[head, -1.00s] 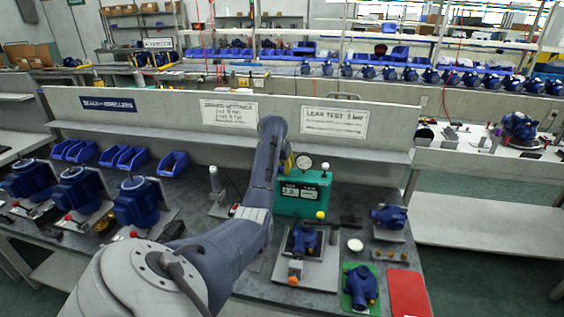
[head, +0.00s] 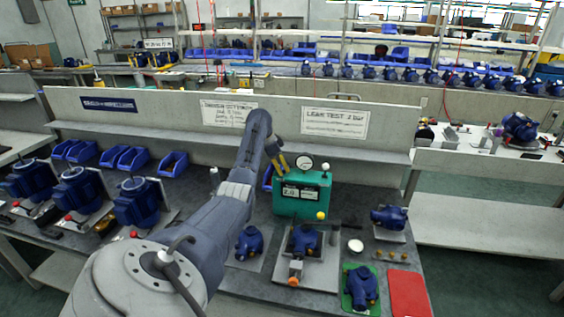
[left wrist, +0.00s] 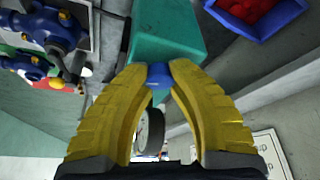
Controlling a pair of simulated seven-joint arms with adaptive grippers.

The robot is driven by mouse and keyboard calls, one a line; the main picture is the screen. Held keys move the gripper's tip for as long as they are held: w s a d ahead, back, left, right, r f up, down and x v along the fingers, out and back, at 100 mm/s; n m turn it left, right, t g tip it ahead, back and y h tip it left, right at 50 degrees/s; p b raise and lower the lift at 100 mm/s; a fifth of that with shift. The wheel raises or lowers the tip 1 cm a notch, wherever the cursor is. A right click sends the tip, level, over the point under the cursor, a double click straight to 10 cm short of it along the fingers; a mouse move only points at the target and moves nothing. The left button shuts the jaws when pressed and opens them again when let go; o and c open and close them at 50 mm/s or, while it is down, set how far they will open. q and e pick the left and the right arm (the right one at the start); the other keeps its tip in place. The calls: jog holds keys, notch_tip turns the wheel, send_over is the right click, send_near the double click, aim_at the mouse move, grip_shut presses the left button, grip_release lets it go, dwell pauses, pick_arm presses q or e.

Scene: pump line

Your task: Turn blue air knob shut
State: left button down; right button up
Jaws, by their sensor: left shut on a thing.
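The green test box (head: 302,196) stands on the bench right of centre, with a round gauge (head: 305,162) on top and a small display on its front. In the left wrist view, its teal casing (left wrist: 165,32) fills the top middle. My left gripper (head: 281,168) is at the box's upper left corner. In the left wrist view, the yellow fingers of this gripper (left wrist: 158,70) are shut on the blue knob (left wrist: 158,77), which sits between the tips against the casing. The knob cannot be made out in the head view. My right gripper is not in view.
A blue pump (head: 305,240) sits in a fixture before the box, with another pump (head: 249,243) to its left. A pump on a green mat (head: 362,288) and a red mat (head: 408,293) lie at front right. A sign board (head: 335,122) runs behind.

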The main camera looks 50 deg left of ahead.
pick_arm(q)
jog(key=shift+w+m+h, duration=0.1)
jog(key=shift+m+h, duration=0.3)
jog(key=shift+m, duration=0.7)
jog(key=shift+m+g, duration=0.3)
jog(key=c, duration=1.3)
grip_release()
jog(key=shift+d, duration=0.1)
jog(key=shift+c, duration=0.2)
jog(key=shift+r, duration=0.1)
jog(key=v, duration=1.1)
jog(key=shift+r, duration=0.4)
